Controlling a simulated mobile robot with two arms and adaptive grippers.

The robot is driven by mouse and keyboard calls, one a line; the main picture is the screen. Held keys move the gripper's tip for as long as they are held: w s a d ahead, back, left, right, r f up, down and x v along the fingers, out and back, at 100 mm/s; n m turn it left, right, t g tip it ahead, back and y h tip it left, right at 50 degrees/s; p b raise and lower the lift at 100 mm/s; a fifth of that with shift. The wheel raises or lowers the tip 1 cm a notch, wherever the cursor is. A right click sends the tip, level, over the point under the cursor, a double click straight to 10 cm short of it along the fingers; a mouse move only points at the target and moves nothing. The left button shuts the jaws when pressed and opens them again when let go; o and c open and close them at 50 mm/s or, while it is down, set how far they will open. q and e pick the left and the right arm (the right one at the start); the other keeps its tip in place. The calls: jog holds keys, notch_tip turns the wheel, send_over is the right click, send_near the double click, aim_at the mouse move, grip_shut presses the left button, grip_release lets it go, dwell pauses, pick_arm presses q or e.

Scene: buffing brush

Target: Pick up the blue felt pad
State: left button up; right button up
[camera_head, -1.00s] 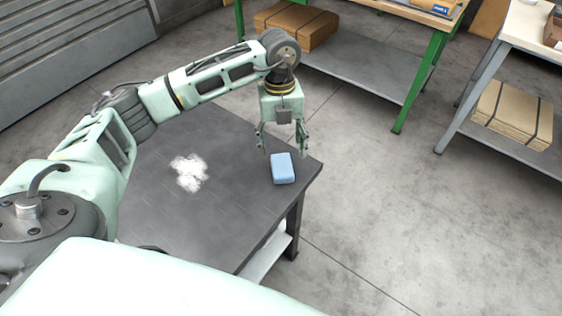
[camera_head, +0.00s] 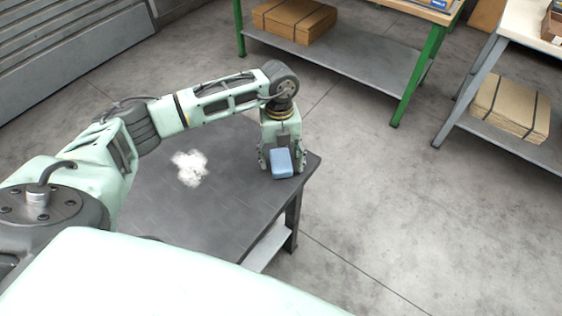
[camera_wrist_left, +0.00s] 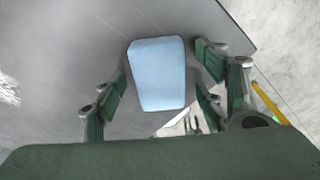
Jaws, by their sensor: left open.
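The blue felt pad (camera_head: 281,164) is a light blue block near the right corner of the dark table (camera_head: 218,208). My left gripper (camera_head: 281,160) is open and lowered at the pad, with one finger on either side of it. In the left wrist view the pad (camera_wrist_left: 157,74) lies between the open fingers of my left gripper (camera_wrist_left: 162,90), with gaps on both sides. My right gripper is not in view.
A white powdery patch (camera_head: 190,167) lies on the table left of the pad. The table's right edge is close to the pad. A green-legged bench (camera_head: 335,63) and a grey-legged bench (camera_head: 520,142) stand behind, with open floor between them and the table.

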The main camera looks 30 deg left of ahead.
aim_at(280, 160)
pick_arm(q)
jog(key=shift+f, duration=0.2)
dwell(0.5)
jog(key=shift+s+f, duration=0.15)
jog(key=shift+s, duration=0.05)
jog(key=c, duration=1.3)
jog(key=shift+a, duration=0.1)
jog(key=shift+r, duration=0.6)
jog(key=shift+c, duration=0.3)
jog(key=r, duration=0.3)
jog(key=shift+w+a+b, duration=0.1)
jog(key=shift+w+b, duration=0.1)
jog(key=shift+b, duration=0.2)
jog(key=s+d+r, duration=0.1)
jog(key=d+r, duration=0.2)
jog(key=d, duration=0.3)
jog(key=s+d+r+b, duration=0.1)
jog(key=d+r, duration=0.3)
jog(key=d, duration=0.1)
jog(key=shift+s+d+r, duration=0.2)
jog(key=shift+d+r, duration=0.1)
jog(key=shift+d, duration=0.1)
